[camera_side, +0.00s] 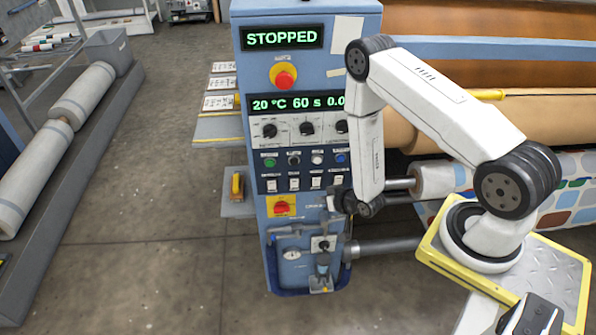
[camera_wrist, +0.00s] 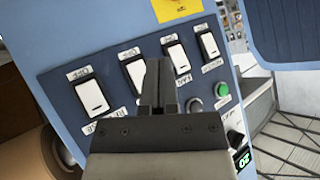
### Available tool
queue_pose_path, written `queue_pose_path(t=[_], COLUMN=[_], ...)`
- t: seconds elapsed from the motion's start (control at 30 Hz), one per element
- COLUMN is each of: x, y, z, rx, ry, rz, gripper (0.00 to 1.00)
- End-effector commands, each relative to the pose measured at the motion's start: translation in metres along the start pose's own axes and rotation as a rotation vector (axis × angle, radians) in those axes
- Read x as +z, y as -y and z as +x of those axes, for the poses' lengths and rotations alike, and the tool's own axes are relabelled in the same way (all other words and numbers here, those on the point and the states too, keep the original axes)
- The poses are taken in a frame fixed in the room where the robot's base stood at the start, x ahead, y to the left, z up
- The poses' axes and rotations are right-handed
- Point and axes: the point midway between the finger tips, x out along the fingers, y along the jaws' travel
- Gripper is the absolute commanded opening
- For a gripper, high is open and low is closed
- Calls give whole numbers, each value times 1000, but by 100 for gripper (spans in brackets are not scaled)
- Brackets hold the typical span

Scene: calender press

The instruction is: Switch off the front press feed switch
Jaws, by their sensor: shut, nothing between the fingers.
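A row of white rocker switches sits on the dark panel of the blue press cabinet. The side view shows the left one (camera_side: 271,186) and two beside it (camera_side: 294,184) (camera_side: 316,182). In the wrist view the row appears upside down, with a large switch (camera_wrist: 88,92), a second switch (camera_wrist: 133,76) and two smaller-looking ones (camera_wrist: 178,57) (camera_wrist: 209,43). Their labels are too small to read surely, so I cannot tell which is the front press feed switch. My gripper (camera_wrist: 158,64) is shut and empty, its tips beside the second switch; contact cannot be told.
Green button (camera_side: 270,162) and black button (camera_side: 293,160) sit above the switches. A red knob on a yellow plate (camera_side: 281,207) lies below. A red emergency button (camera_side: 284,79) is higher up. The display (camera_side: 282,38) reads STOPPED. Rollers (camera_side: 437,179) stand right of the cabinet.

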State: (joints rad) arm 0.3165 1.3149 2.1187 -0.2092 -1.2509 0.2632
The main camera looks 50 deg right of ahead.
Motion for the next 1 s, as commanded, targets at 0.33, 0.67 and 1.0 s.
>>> queue_pose_path(t=[0.33, 0.67, 1.0], x=[8, 7, -18], y=[8, 8, 20], z=[-12, -11, -12], rx=[0, 0, 14], ry=[0, 1, 61], rz=[-1, -2, -50], gripper=[0, 0, 0])
